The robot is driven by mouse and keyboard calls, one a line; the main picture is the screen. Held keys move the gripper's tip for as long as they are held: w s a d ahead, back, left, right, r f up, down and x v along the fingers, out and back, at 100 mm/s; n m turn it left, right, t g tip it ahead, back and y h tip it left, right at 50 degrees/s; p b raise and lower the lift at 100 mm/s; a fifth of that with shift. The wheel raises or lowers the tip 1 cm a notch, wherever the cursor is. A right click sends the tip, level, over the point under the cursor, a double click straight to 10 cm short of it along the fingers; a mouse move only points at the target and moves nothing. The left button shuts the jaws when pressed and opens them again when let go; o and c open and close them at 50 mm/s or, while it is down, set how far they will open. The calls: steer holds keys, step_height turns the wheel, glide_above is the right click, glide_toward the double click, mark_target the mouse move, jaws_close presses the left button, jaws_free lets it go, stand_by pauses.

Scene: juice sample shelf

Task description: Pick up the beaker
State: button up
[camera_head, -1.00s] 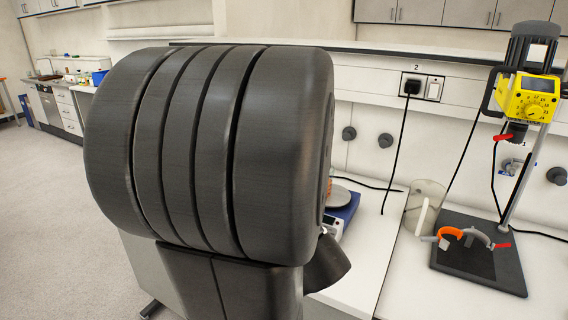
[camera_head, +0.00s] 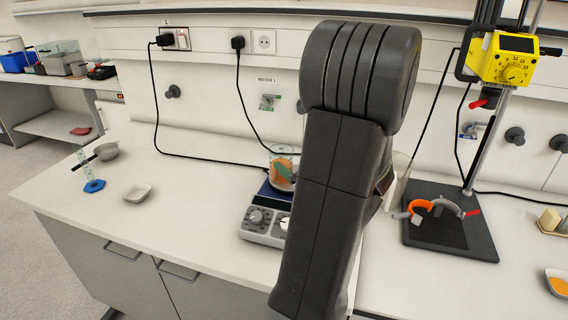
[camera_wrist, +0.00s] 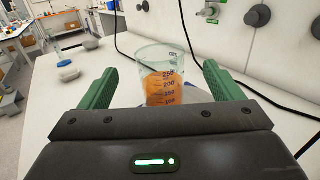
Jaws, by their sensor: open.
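The beaker (camera_head: 282,168) is clear glass with orange contents and stands on a hotplate (camera_head: 262,222) with a blue top and front knobs. In the wrist view the beaker (camera_wrist: 163,80) shows dark volume marks and stands upright ahead of my gripper (camera_wrist: 158,82). The two green fingers are spread, one to the left and one to the right of the beaker in the picture. The gripper is empty, and I see no contact with the glass.
A stirrer stand (camera_head: 450,240) with a yellow motor (camera_head: 505,60) stands to the right. A small white dish (camera_head: 138,193) and a grey bowl (camera_head: 106,151) lie left. Black cables run along the wall. The counter left of the hotplate is mostly clear.

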mark_target(275, 147)
steer(key=x, duration=0.3)
steer(key=p+x, duration=0.1)
steer(key=x, duration=0.2)
steer(key=p+x, duration=0.1)
steer(key=x, duration=0.2)
steer(key=shift+a+f, duration=0.1)
steer(key=shift+f, duration=0.25)
steer(key=c, duration=1.2)
steer(key=shift+r, duration=0.15)
